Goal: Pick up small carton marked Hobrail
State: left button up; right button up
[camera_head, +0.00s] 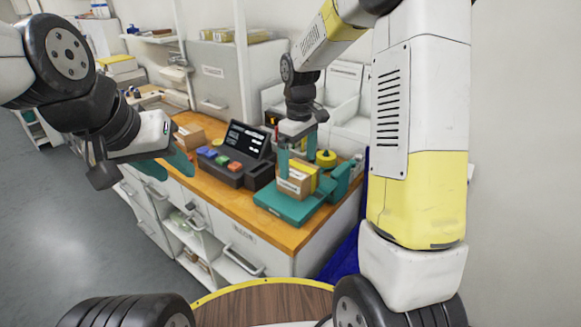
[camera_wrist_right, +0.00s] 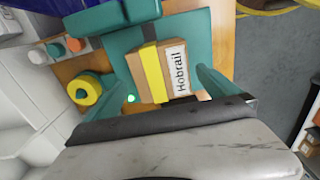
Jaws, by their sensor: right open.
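The small carton marked Hobrail (camera_wrist_right: 176,70) is brown with a white label, readable in the right wrist view. It also shows in the head view (camera_head: 293,183), on a teal stand (camera_head: 290,208) on the wooden counter. A yellow strip or block (camera_wrist_right: 152,73) lies along its side. My right gripper (camera_head: 300,163) is open, pointing down over the carton. In the wrist view one teal finger (camera_wrist_right: 216,83) is beside the label side; whether it touches is unclear. My left gripper (camera_head: 180,162) is away to the left, in front of the counter; its finger gap is unclear.
A dark terminal with a screen (camera_head: 247,140) and coloured blocks (camera_head: 220,160) stands left of the stand. A yellow roll (camera_head: 326,158) is behind the carton. A brown box (camera_head: 188,136) sits further left. The counter's front edge is clear.

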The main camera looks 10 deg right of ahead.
jog(key=f, duration=0.6)
jog(key=shift+a+f, duration=0.2)
jog(key=shift+f, duration=0.05)
jog(key=shift+c, duration=0.4)
jog(key=shift+r, duration=0.15)
jog(key=c, duration=1.6)
